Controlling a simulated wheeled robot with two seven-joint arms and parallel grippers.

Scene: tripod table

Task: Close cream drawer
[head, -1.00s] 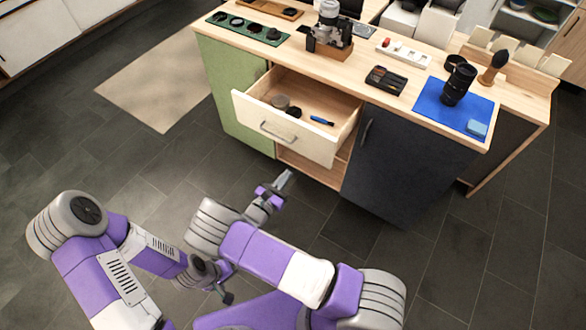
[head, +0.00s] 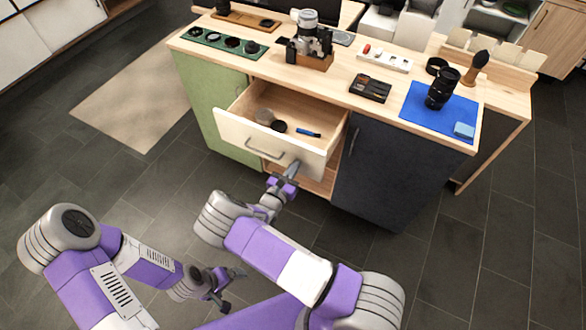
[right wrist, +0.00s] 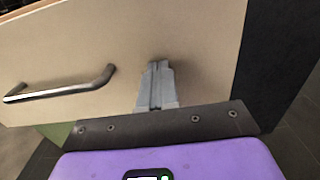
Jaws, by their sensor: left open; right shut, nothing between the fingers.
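The cream drawer (head: 262,143) stands pulled out of the wooden cabinet, with a metal bar handle (head: 264,148) on its front. Inside lie a few small items, among them a blue tool (head: 308,132). My right gripper (head: 292,169) is shut and empty at the right lower part of the drawer front. In the right wrist view its closed fingers (right wrist: 158,75) point at the cream front (right wrist: 130,50), right of the handle (right wrist: 60,88); whether they touch it I cannot tell. My left gripper (head: 228,284) is open, low and away from the cabinet.
A green door (head: 212,105) is left of the drawer and a dark door (head: 390,165) right of it. The tabletop holds a camera (head: 308,40), a blue mat (head: 412,104) with a lens (head: 442,88), and trays. Dark tiled floor is free in front.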

